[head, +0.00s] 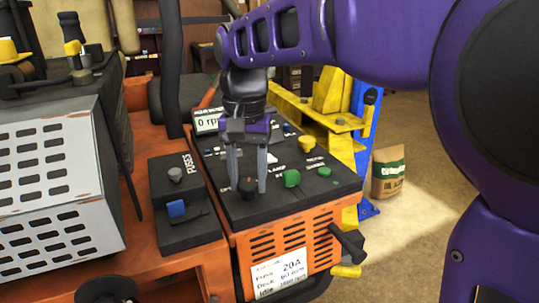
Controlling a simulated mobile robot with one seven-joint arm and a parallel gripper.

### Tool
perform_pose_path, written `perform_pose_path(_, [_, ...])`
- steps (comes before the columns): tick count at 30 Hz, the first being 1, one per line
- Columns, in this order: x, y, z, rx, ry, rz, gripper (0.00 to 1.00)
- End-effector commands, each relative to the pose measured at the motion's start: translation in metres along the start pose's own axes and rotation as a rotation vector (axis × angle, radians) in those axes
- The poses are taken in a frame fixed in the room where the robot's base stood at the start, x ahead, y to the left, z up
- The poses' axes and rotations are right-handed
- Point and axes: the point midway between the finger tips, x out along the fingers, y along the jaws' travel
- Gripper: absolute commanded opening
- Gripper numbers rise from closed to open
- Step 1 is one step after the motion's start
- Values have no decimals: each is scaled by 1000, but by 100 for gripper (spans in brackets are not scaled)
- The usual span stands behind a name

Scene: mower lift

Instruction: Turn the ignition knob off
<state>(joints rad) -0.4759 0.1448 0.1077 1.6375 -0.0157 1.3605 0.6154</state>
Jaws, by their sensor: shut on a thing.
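The black control panel (312,191) of the orange mower carries several knobs and small labels. A dark knob (247,187) with a reddish-brown top stands near the panel's front left. My gripper (248,185) points down over the panel, its two grey fingers on either side of this dark knob and closed on it. The label by the knob is partly hidden by the fingers, so I cannot read whether it is the ignition knob or which way it is turned. A display (207,122) behind my gripper reads 0 rpm.
Green knobs (292,178) stand just right of my gripper. A fuse box (178,232) with a blue part is at left. A yellow and blue lift (362,125) stands behind, with a paper bag (388,172) on the floor at right.

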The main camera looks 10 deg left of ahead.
Motion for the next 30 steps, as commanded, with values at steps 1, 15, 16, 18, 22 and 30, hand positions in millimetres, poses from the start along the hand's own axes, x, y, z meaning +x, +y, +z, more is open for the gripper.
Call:
perform_pose_path(1, [-3, 0, 0, -24, 0, 0, 0])
perform_pose_path(15, [-4, 0, 0, -433, 0, 1, 0])
perform_pose_path(16, [-4, 0, 0, -461, 0, 1, 0])
perform_pose_path(18, [-3, 1, 0, -527, 0, 1, 0])
perform_pose_path(22, [-3, 0, 0, -643, 1, 0, 0])
perform_pose_path(30, [-2, 0, 0, -839, 2, 0, 0])
